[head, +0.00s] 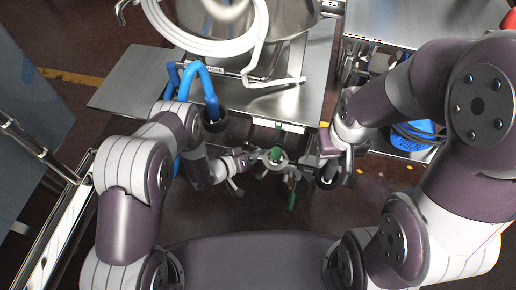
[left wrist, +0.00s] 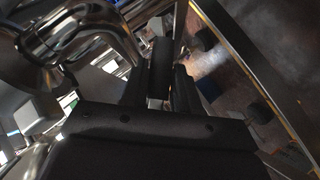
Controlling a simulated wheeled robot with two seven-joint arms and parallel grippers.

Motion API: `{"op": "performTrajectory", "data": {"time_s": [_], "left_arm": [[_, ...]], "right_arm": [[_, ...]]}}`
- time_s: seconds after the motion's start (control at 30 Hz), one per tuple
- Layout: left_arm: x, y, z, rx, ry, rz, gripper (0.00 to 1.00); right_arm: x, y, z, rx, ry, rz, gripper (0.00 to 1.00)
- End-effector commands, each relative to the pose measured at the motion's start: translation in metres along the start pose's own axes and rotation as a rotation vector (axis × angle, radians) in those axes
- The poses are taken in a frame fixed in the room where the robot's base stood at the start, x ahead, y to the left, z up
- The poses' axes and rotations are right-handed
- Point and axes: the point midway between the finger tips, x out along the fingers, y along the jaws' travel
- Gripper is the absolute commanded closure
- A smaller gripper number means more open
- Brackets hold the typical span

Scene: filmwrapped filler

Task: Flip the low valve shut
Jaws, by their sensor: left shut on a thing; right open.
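Valve fittings on steel pipework sit at the center of the head view, below the filler's front edge. My left gripper (head: 262,160) is shut at the upper fitting, by the green handle there. In the left wrist view its dark fingers (left wrist: 164,75) are close together beside a shiny steel pipe (left wrist: 80,30); the held part is mostly hidden between them. My right gripper (head: 328,160) is open, to the right of the fittings, with nothing visible in it.
A steel filler with a coiled white hose (head: 205,45) stands on a steel table (head: 125,88) above the fittings. Blue hoses (head: 203,78) hang left of it. A second steel table (head: 400,20) and a blue basket (head: 410,135) are at right. Dark floor is open below.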

Motion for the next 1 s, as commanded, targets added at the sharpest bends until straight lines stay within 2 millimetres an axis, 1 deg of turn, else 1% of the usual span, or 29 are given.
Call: {"op": "performTrajectory", "data": {"time_s": [0.03,0.4,0.7,1.0], "left_arm": [[-0.002,0.002,-0.003,0.030,-0.009,-0.029,1.00],[-0.007,-0.016,-0.003,0.277,-0.078,-0.266,1.00],[-0.013,-0.027,-0.005,0.449,-0.125,-0.430,1.00],[-0.017,-0.034,-0.007,0.556,-0.154,-0.532,1.00]], "right_arm": [[-0.009,0.000,-0.001,0.000,0.000,0.000,0.57],[-0.036,0.000,-0.004,0.000,0.000,0.000,0.57],[-0.048,0.000,-0.006,0.000,0.000,0.000,0.57],[-0.054,0.000,-0.006,0.000,0.000,0.000,0.57]]}}
